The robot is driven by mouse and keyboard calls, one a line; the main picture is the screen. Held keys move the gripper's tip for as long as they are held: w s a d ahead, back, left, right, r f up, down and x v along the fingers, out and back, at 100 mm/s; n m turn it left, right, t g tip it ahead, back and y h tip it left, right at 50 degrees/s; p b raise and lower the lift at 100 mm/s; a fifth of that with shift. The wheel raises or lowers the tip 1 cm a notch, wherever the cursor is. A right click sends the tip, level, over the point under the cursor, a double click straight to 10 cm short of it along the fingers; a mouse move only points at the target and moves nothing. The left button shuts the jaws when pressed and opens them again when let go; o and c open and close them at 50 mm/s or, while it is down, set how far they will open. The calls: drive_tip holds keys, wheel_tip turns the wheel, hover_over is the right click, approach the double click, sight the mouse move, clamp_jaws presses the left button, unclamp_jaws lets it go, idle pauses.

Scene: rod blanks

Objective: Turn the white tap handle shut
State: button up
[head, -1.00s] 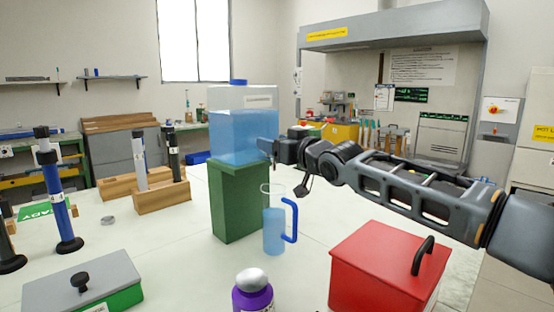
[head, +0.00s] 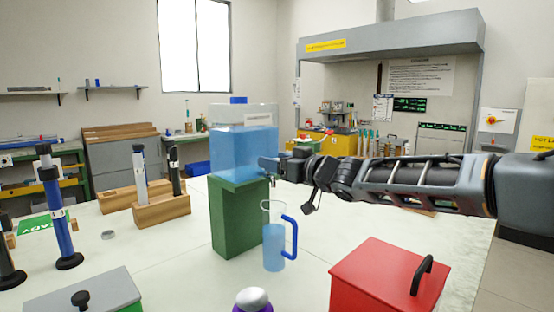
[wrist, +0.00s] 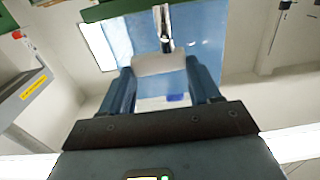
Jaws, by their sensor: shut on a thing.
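The white tap handle (wrist: 160,64) shows in the wrist view between the two blue fingers of my gripper (wrist: 160,70), which is shut on it. A metal tap spout (wrist: 166,28) is just beyond the handle. In the head view my gripper (head: 268,163) is at the right side of the clear tank (head: 240,143), which holds blue water. There the handle and tap are hidden behind my gripper. A clear jug (head: 273,240) with a blue handle stands below, on the table, partly filled with blue water.
The tank stands on a green block (head: 238,222). A red box (head: 388,284) with a black handle is at the front right, and a purple bottle with a silver cap (head: 252,299) at the front. Wooden racks with rods (head: 165,208) stand on the left.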

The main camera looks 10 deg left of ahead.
drive_tip(key=o, duration=0.7)
drive_tip(key=shift+s+a+f, duration=0.15)
drive_tip(key=shift+s+f, duration=0.05)
drive_tip(key=shift+f, duration=0.25)
drive_tip(key=o, duration=0.3)
drive_tip(key=shift+w+r, duration=0.1)
drive_tip(key=shift+r, duration=0.05)
drive_tip(key=shift+o, duration=0.2)
drive_tip(key=shift+r, duration=0.1)
drive_tip(key=shift+d, duration=0.2)
drive_tip(key=v, duration=0.7)
drive_tip(key=shift+s+d, duration=0.2)
drive_tip(key=shift+s, duration=0.05)
